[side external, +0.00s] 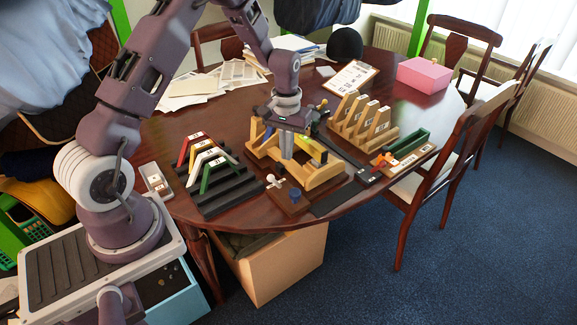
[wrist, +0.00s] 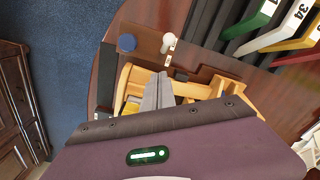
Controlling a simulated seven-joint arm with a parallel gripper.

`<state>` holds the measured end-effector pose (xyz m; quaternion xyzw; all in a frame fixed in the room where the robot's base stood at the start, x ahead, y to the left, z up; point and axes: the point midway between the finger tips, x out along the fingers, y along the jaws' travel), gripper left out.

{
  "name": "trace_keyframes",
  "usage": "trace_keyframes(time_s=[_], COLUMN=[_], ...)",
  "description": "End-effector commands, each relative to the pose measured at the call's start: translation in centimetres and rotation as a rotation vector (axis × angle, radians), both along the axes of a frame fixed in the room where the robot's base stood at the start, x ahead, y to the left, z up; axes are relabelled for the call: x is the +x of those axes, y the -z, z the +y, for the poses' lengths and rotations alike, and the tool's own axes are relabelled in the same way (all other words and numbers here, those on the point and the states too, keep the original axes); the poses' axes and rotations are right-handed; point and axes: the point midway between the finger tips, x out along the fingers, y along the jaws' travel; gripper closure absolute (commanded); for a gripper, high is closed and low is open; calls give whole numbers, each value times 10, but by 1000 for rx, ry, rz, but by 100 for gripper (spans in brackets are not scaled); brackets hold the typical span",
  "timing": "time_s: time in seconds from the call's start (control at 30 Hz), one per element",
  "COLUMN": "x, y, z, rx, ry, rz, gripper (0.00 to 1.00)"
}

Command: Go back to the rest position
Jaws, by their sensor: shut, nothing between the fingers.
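My gripper (side external: 287,147) is shut and empty. It points down over the wooden fixture (side external: 318,178) in the middle of the work area. In the wrist view its grey fingers (wrist: 158,90) lie together in front of the yellow wooden fixture (wrist: 205,90). Whether the fingertips touch the fixture I cannot tell. The arm's wrist housing hides the lower part of the wrist view.
A black rack with red, white and green angled pieces (side external: 212,168) stands left of the fixture. Upright wooden pieces (side external: 362,122) and a green tray (side external: 408,145) are to the right. A pink box (side external: 424,75) and papers (side external: 190,88) lie farther back. A chair (side external: 440,155) stands at the right.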

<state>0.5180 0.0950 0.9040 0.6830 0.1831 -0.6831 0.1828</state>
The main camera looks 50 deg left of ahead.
Motion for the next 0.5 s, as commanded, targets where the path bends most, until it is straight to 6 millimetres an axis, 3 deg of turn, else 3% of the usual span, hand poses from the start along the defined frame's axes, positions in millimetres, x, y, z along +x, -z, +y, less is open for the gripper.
trace_keyframes(time_s=[0.13,0.4,0.5], x=[0,0,-1], y=[-10,-12,-31], z=[0,0,-6], rx=[0,0,5], ry=[0,0,18], rz=[-1,0,-21], gripper=[100,100,100])
